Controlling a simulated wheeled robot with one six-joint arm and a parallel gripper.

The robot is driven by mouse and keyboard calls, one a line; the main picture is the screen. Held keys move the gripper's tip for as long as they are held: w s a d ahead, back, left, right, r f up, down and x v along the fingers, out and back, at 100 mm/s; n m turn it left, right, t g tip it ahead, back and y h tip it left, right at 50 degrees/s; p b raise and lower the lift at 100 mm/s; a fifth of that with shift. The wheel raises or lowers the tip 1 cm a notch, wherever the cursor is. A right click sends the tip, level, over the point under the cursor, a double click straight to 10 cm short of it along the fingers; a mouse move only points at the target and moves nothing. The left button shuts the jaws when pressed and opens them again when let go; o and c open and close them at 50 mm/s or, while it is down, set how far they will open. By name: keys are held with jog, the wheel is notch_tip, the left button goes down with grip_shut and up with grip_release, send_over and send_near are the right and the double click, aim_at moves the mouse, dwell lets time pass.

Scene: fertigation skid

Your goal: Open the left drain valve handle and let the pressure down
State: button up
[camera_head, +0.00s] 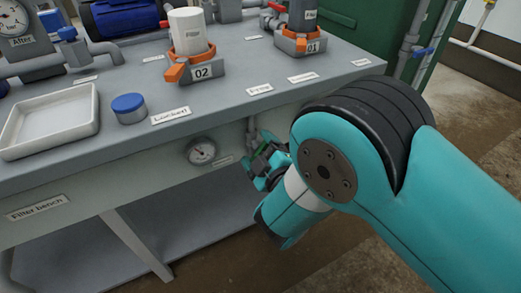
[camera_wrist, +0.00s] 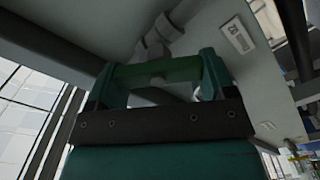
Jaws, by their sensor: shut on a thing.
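My gripper (camera_head: 264,163) is under the front edge of the filter bench, and my arm partly covers it in the head view. A small green handle (camera_head: 261,152) shows between its fingers, below a grey pipe (camera_head: 251,127) at the bench front. In the wrist view, my gripper (camera_wrist: 158,78) has its two teal fingers at either end of the green handle (camera_wrist: 155,72), shut on it. A grey valve body and pipe (camera_wrist: 160,38) lie behind the handle.
The bench top (camera_head: 235,75) above carries a white tray (camera_head: 50,122), a blue-capped jar (camera_head: 129,108) and filter housings marked 02 (camera_head: 193,58) and 01 (camera_head: 300,35). A bench leg (camera_head: 137,243) stands lower left. Open floor (camera_head: 475,115) lies right.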

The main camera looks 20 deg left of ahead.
jog(key=n, duration=0.4)
jog(key=shift+s+a+f, duration=0.1)
jog(key=shift+f, duration=0.05)
jog(key=shift+f+n+p, duration=0.1)
jog(key=shift+n+p, duration=0.5)
jog(key=shift+n, duration=1.2)
jog(key=o, duration=0.9)
jog(key=shift+f, duration=0.1)
